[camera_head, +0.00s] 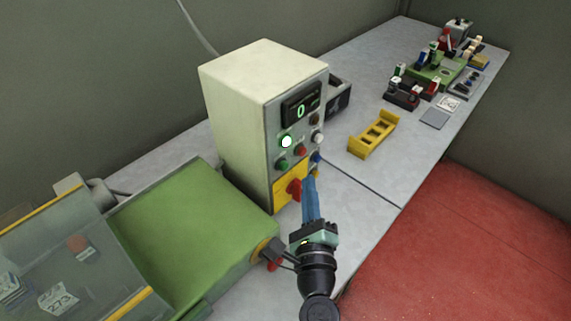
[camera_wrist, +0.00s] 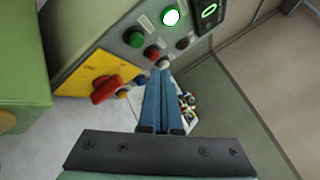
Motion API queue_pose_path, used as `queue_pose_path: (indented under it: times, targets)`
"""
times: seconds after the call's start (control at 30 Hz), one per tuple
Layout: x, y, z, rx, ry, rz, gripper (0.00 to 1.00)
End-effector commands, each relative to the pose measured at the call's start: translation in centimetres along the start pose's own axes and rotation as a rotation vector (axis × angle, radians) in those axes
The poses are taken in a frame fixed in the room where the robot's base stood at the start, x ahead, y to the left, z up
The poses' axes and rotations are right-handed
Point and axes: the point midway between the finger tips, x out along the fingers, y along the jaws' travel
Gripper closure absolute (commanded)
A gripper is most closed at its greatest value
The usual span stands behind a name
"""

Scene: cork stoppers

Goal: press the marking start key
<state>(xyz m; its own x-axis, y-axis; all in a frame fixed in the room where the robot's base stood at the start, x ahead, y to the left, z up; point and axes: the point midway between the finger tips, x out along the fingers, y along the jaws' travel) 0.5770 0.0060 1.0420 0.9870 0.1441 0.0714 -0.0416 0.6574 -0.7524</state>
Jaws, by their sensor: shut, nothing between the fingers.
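A cream control box (camera_head: 262,110) stands on the bench with a grey key panel. The panel carries a display (camera_head: 301,108) reading 0, a brightly lit green-rimmed lamp or key (camera_head: 286,141), a green key (camera_head: 282,164), a red key (camera_head: 300,151), a white key (camera_head: 319,137) and a blue key (camera_head: 317,157). In the wrist view the green key (camera_wrist: 135,38) and the white key (camera_wrist: 163,63) show too. The labels are too small to read. My gripper (camera_head: 309,176) is shut and empty, its blue fingers close before the lower right panel. I cannot tell whether they touch it.
A red rotary knob (camera_head: 294,188) on a yellow plate sits beside my fingers. A green-topped conveyor (camera_head: 190,225) lies left of the box. A yellow rack (camera_head: 374,134) and several small fixtures stand on the right bench. The bench front is clear.

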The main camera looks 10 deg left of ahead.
Motion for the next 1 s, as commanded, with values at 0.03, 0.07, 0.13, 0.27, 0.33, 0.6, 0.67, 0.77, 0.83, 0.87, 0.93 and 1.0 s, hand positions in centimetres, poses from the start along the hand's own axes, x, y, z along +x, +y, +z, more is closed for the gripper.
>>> queue_pose_path:
  times: [0.03, 0.07, 0.13, 0.27, 0.33, 0.6, 0.67, 0.77, 0.83, 0.87, 0.93, 1.0]
  targets:
    - [0.5, 0.4, 0.5, 0.000, -0.002, 0.002, 1.00]
    - [0.8, 0.6, 0.6, 0.000, -0.001, 0.002, 1.00]
    - [1.3, 0.9, 0.9, 0.000, -0.002, 0.001, 1.00]
    - [1.9, 1.4, 1.4, 0.000, -0.001, 0.002, 1.00]
    - [2.0, 1.5, 1.5, 0.000, -0.001, 0.001, 1.00]
    - [2.1, 1.6, 1.6, 0.000, 0.000, 0.000, 1.00]
    - [2.1, 1.6, 1.6, 0.000, 0.000, 0.000, 1.00]
    - [2.1, 1.6, 1.6, 0.000, 0.000, 0.000, 1.00]
    - [2.1, 1.6, 1.6, 0.000, 0.000, 0.000, 1.00]
    - [2.1, 1.6, 1.6, 0.000, 0.000, 0.000, 1.00]
    - [2.1, 1.6, 1.6, 0.000, 0.000, 0.000, 1.00]
    - [2.1, 1.6, 1.6, 0.000, 0.000, 0.000, 1.00]
